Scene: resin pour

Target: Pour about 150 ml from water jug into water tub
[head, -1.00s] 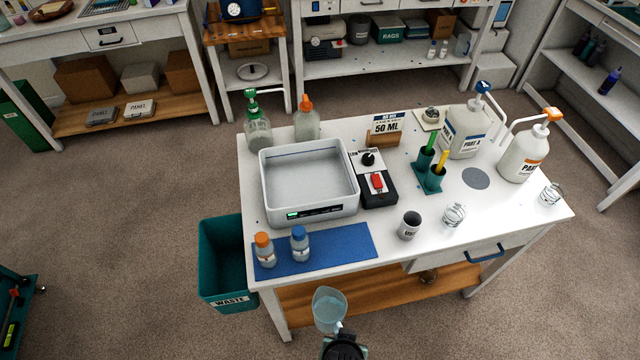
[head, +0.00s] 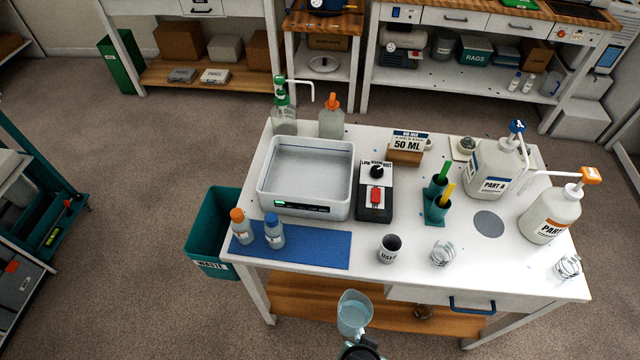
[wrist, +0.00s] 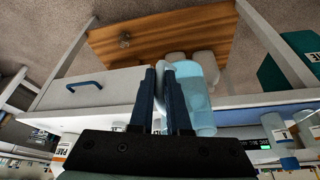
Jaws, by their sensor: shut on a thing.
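The water jug (head: 354,314) is a clear jug with pale blue water in it, low in the head view in front of the table's near edge. My gripper (wrist: 163,72) is shut on the jug's handle in the wrist view, where the jug body (wrist: 198,95) shows just right of the fingers. The water tub (head: 304,178) is a white-rimmed, grey-white open basin on the table's left part, with a small green display on its front. The jug is apart from the tub, nearer to me and to its right.
On the white table (head: 310,258) are a blue mat (head: 310,249) with two small bottles, a control box (head: 374,192), a "USED" cup (head: 389,249), glass cups, and pump bottles (head: 548,215). A teal waste bin (head: 207,246) stands left of the table.

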